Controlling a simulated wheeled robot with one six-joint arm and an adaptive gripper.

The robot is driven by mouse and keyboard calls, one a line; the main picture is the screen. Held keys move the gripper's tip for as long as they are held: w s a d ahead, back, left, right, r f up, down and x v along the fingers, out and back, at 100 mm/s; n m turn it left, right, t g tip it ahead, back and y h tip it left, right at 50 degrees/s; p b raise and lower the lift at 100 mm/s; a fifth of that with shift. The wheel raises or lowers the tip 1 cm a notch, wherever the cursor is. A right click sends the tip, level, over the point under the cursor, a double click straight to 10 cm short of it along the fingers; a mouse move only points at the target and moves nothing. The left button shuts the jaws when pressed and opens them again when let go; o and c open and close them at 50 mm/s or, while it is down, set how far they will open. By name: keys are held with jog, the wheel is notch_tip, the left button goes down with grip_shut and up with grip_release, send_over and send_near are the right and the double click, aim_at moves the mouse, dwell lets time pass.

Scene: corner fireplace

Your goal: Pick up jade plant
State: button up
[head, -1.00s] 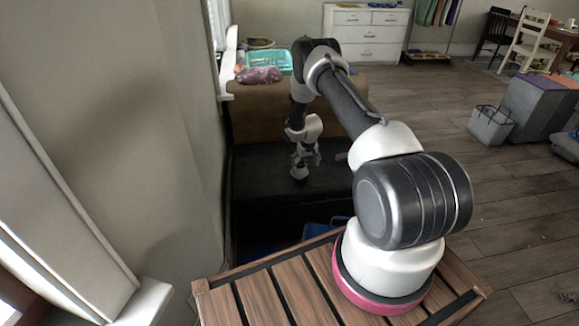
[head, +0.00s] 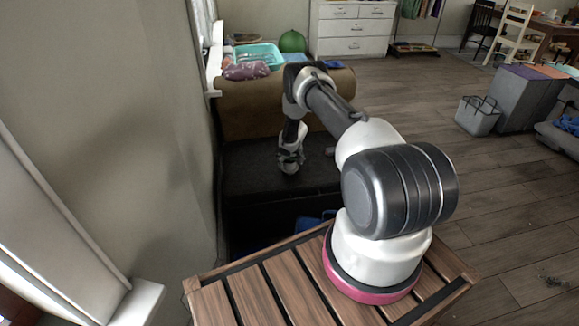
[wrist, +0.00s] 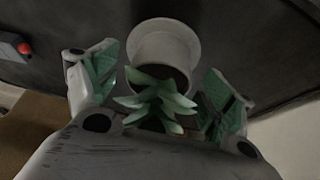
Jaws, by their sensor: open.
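The jade plant (wrist: 158,98) has pointed green leaves and grows in a white pot (wrist: 163,45). In the wrist view it sits between the two fingers of my gripper (wrist: 160,75), with a gap on each side. The fingers are apart and have green inner pads. In the head view my gripper (head: 290,158) hangs low over the black bench top (head: 245,172). There the plant is mostly hidden by the gripper and cannot be made out clearly.
Against the left wall are a turquoise basket (head: 258,54), a purple bundle (head: 246,71) and a green ball (head: 292,41). A brown padded block (head: 240,108) stands behind the bench. A grey box with a red knob (wrist: 24,48) is beside the pot. Open floor lies right.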

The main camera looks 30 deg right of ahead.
jog(key=shift+w+f, duration=0.1)
jog(key=shift+f, duration=0.1)
jog(key=c, duration=1)
jog(key=shift+r, duration=0.1)
